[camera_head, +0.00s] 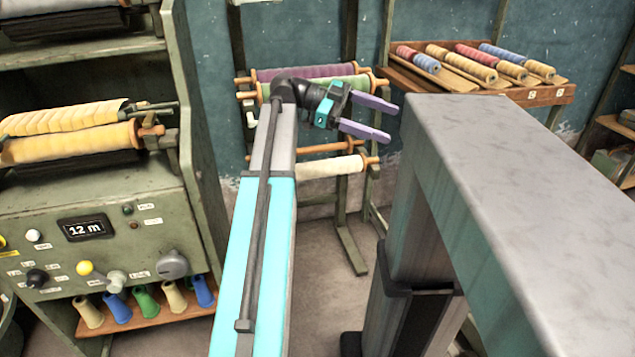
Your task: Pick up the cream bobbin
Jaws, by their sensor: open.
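Two cream bobbins stand among blue and green ones on a low wooden shelf under the machine at the lower left, one at the left end (88,312) and one right of the green bobbin (174,297). The frame does not show which of the two the task means. My gripper (391,120) is open and empty, with its two purple fingers apart and pointing right. It is raised in front of the back wall, well above and to the right of that shelf.
The green machine (100,215) with its knobs overhangs the bobbin shelf (150,317). A roll stand (350,240) stands behind my arm. A wooden rack (540,95) at the back right holds several yellow, pink and blue spools. Some bare floor (310,270) shows right of my arm.

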